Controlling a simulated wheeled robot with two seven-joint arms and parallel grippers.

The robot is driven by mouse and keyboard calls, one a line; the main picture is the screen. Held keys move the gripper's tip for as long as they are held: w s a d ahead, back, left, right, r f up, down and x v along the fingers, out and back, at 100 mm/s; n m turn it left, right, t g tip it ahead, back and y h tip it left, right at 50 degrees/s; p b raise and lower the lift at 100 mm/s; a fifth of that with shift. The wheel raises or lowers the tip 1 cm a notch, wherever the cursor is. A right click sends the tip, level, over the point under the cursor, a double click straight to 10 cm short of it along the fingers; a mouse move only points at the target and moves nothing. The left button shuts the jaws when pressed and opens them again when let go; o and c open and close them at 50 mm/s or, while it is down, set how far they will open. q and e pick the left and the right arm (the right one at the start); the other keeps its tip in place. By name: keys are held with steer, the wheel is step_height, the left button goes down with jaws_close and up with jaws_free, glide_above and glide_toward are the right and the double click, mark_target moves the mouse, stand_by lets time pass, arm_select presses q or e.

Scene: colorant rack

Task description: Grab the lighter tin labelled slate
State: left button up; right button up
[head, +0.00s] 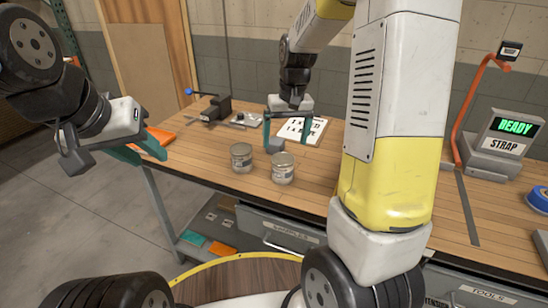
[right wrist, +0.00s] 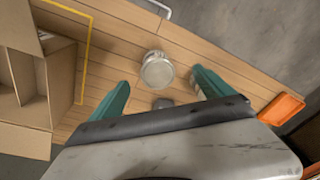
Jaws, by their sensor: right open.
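Two small silver-grey tins stand upright on the wooden bench in the head view: a left tin (head: 242,158) and a right tin (head: 283,168). Their labels are too small to read, so I cannot tell which is slate or lighter. My right gripper (head: 287,130) is open and empty, behind the tins. In the right wrist view one tin (right wrist: 158,70) shows beyond and between the spread teal fingertips (right wrist: 160,92), apart from them. My left gripper (head: 139,153) is off at the left, away from the tins; its finger gap is unclear.
A small grey block (head: 275,146) lies near the tins. A printed card (head: 303,130), a vise (head: 216,108) and an orange tray (right wrist: 282,108) are on the bench. A cardboard box (right wrist: 30,85) stands left in the wrist view. A READY/STRAP display (head: 508,135) stands right.

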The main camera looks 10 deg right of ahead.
mark_target(283, 169)
steer(key=shift+g+h, duration=0.4)
steer(key=shift+g, duration=0.2)
steer(key=w+f, duration=0.1)
steer(key=f, duration=0.1)
steer(key=w+f, duration=0.1)
steer(key=f, duration=0.1)
steer(key=w+f, duration=0.1)
steer(key=f, duration=0.1)
steer(key=shift+w+d+f, duration=0.25)
steer(key=shift+f, duration=0.15)
step_height(283, 169, down, 8)
steer(key=shift+s+a+r, duration=0.1)
steer(key=shift+a, duration=0.05)
steer(key=c, duration=1.6)
steer(key=shift+r, duration=0.15)
